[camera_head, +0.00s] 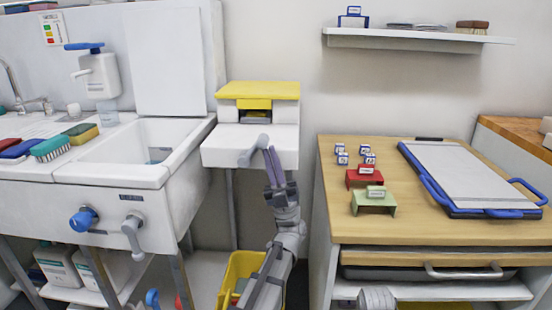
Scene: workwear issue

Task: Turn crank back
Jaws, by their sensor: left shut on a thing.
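A grey crank (246,158) sits on the front of a white machine (224,155) with a yellow lid (258,90), in the middle of the head view. It slants from upper right to lower left. My left gripper (269,152) reaches up from below, its dark fingers at the crank's right side. It is shut on the crank; the exact contact is partly hidden by the fingers.
A white sink (150,165) with a blue knob (84,219) and a grey lever (131,236) stands at left. A yellow bin (238,270) is below my left arm. At right, a wooden table (345,225) holds small stands and a blue-framed board (470,175).

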